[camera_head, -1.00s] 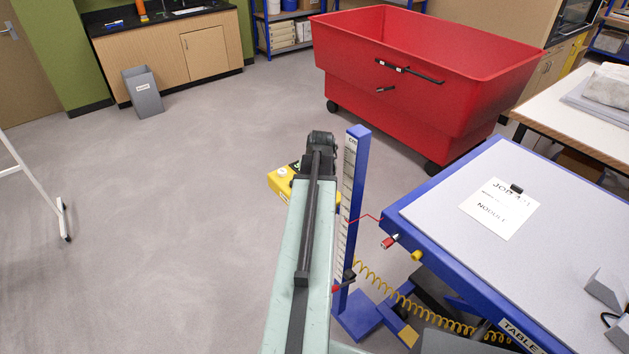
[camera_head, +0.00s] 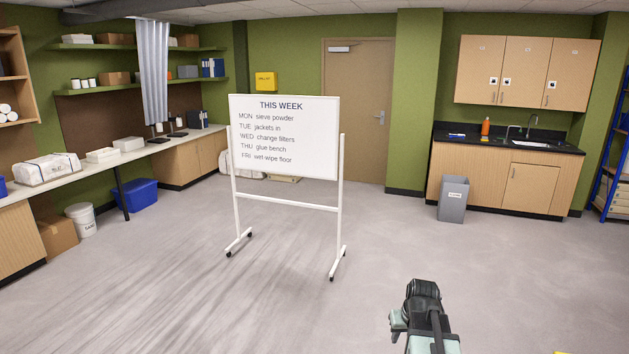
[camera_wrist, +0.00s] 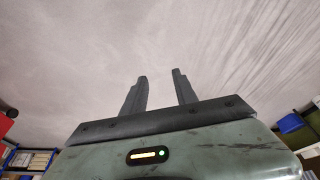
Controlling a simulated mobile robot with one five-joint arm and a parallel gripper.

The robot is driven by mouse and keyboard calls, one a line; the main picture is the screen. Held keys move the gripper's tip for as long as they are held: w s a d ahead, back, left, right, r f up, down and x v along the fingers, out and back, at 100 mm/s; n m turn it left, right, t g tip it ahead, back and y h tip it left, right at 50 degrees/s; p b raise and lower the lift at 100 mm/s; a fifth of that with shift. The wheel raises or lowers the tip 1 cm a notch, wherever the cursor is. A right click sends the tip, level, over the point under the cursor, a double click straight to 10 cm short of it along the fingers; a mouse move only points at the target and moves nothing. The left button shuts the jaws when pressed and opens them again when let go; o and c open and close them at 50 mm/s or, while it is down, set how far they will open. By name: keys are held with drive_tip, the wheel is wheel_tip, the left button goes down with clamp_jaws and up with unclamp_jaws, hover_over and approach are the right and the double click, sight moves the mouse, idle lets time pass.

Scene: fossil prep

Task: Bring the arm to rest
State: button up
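My gripper (camera_wrist: 160,74) shows in the wrist view with its two dark fingers apart. Nothing is between them, and a pale grey surface fills the view beyond. In the head view my arm, pale green with a black joint, stands at the lower right over the open floor. The gripper's fingers cannot be made out there. The arm touches nothing that I can see.
A whiteboard (camera_head: 284,137) on a wheeled stand is ahead, left of the arm. A grey bin (camera_head: 453,200) stands by the sink cabinet (camera_head: 533,189). A long bench (camera_head: 90,174) runs along the left. The grey floor between is clear.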

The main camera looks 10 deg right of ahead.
drive_tip(key=s+a+f+n+g+y+b, duration=0.1)
drive_tip(key=a+f+n+g, duration=0.2)
drive_tip(key=a, duration=2.3)
drive_tip(key=shift+g, duration=0.3)
drive_tip(key=s, duration=0.4)
drive_tip(key=shift+s+r, duration=0.1)
drive_tip(key=shift+s, duration=0.25)
drive_tip(key=shift+d, duration=0.1)
